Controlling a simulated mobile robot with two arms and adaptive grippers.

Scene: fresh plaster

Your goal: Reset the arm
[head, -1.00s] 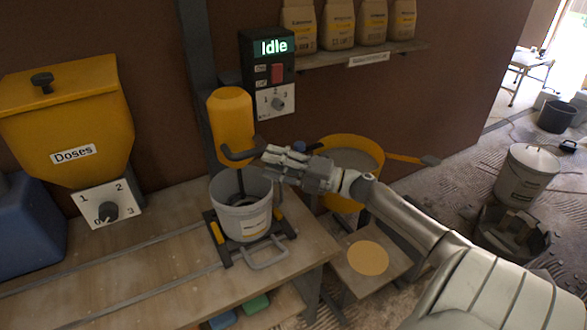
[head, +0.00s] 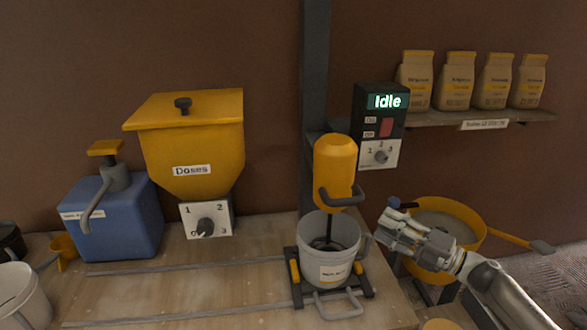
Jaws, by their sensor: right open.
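My right gripper (head: 389,227) is open and empty, just right of the white mixing bucket (head: 327,277) and in front of the yellow bowl. Its arm comes in from the lower right. The yellow mixer head (head: 335,170) has a dark handle (head: 345,196) and stands over the bucket, with its shaft down inside. The gripper looks apart from the handle. The bucket sits in a dark cradle (head: 369,290) with yellow clamps. The control box (head: 380,125) reads "Idle". My left gripper is not in view.
A yellow hopper (head: 194,140) marked "Doses" and a blue pump container (head: 112,217) stand left on the wooden table (head: 215,275). A yellow bowl (head: 470,238) is behind my gripper. Several bags stand on the shelf (head: 445,119). A white bucket (head: 25,297) is at the lower left.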

